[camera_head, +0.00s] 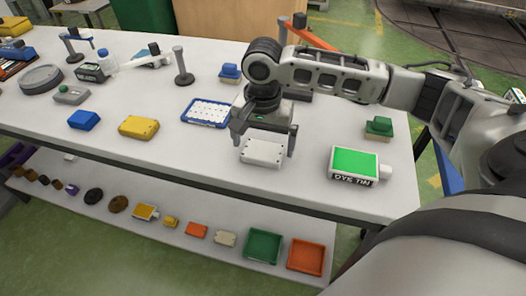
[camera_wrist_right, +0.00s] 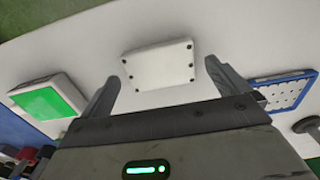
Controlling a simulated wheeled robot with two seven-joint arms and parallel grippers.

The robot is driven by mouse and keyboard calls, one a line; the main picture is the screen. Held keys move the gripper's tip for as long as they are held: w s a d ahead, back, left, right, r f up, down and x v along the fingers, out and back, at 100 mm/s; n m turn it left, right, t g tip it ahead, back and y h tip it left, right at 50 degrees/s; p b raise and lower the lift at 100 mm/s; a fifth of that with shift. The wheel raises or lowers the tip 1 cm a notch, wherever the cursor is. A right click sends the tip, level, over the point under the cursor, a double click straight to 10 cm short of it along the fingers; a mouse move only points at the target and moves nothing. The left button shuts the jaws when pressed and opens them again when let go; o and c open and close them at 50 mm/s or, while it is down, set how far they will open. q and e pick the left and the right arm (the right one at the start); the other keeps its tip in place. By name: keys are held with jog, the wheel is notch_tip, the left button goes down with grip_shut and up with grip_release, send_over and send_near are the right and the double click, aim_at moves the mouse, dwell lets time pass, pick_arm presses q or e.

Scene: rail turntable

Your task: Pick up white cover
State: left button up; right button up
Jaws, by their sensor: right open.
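The white cover (camera_head: 262,152) is a flat rectangular plate with dark screw spots, lying on the white table near its front edge. It also shows in the right wrist view (camera_wrist_right: 160,64), just beyond the fingertips. My right gripper (camera_head: 263,142) is open above and behind the cover, with its fingers pointing down on either side of it. In the right wrist view the two fingers (camera_wrist_right: 163,72) are spread wide, with nothing between them. I cannot tell whether the fingertips are level with the cover. My left gripper is not in view.
A green-topped dye tin (camera_head: 354,164) stands right of the cover. A blue tray with white pieces (camera_head: 206,112), a yellow cover (camera_head: 138,126) and a blue block (camera_head: 84,119) lie to the left. A green block (camera_head: 379,127) is at right. A lower shelf (camera_head: 190,246) holds several bins and parts.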

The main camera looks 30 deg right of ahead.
notch_tip(320, 180, down, 2)
jog(key=shift+c, duration=0.3)
jog(key=c, duration=1)
jog(key=shift+r, duration=0.1)
jog(key=shift+c, duration=0.2)
jog(key=shift+r, duration=0.1)
